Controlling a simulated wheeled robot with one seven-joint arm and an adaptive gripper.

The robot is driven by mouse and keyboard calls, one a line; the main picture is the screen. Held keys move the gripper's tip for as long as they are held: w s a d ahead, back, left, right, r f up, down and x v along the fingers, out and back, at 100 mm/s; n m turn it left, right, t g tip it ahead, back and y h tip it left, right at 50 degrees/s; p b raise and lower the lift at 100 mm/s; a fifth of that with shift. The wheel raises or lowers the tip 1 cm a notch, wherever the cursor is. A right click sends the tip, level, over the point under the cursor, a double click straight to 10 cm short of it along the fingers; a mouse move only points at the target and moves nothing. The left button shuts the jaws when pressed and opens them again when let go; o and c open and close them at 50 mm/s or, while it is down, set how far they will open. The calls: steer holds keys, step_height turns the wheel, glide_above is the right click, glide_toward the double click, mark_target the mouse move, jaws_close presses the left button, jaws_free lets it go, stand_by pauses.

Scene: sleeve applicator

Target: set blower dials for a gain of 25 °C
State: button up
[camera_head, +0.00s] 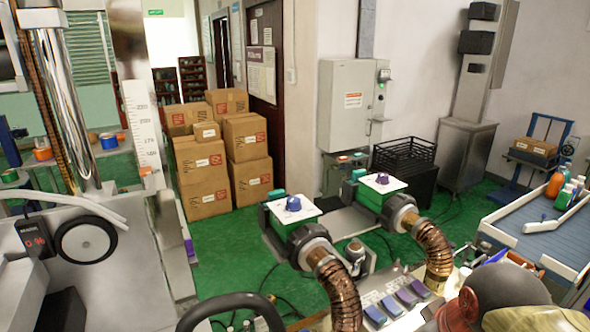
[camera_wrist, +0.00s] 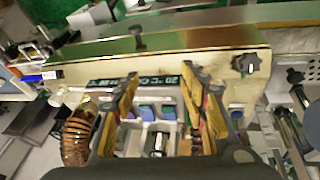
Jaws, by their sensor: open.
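Two green blowers stand side by side in the head view. The left blower has a blue dial (camera_head: 293,203) on its white top plate, and the right one has a purple dial (camera_head: 382,178). The dials' settings are too small to read. A ribbed bronze hose runs from each, the left hose (camera_head: 340,290) and the right hose (camera_head: 434,250). My gripper (camera_wrist: 160,75) shows in the wrist view, open and empty, its yellow-edged fingers spread before a pale machine with a dark display strip (camera_wrist: 185,80). I cannot make out my gripper in the head view.
Several blue and purple rocker switches (camera_head: 390,305) sit on a panel at the front. A bronze hose (camera_wrist: 78,135) is left of my gripper in the wrist view. Cardboard boxes (camera_head: 248,185) stand behind the blowers. A blue-topped table (camera_head: 540,245) is at the right.

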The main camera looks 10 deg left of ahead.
steer(key=w+a+r+n+g+p, duration=0.1)
steer(key=w+a+r+n+p, duration=0.35)
steer(key=w+r+p, duration=0.45)
steer(key=n+g+p, duration=0.3)
steer(key=n+p, duration=1.4)
steer(key=p, duration=0.8)
glide_toward(293, 199)
steer(key=shift+s+d+f, duration=0.1)
steer(key=shift+d+f, duration=0.35)
steer(key=shift+a+n+p, duration=0.25)
steer(key=shift+a+p, duration=0.3)
steer(key=shift+p, duration=0.2)
steer(key=shift+w+a+f, duration=0.1)
steer(key=shift+w+f, duration=0.1)
step_height(293, 199, down, 8)
steer(key=shift+r+p, duration=0.15)
steer(key=shift+p, duration=0.65)
steer(key=c, duration=0.3)
steer(key=c, duration=0.8)
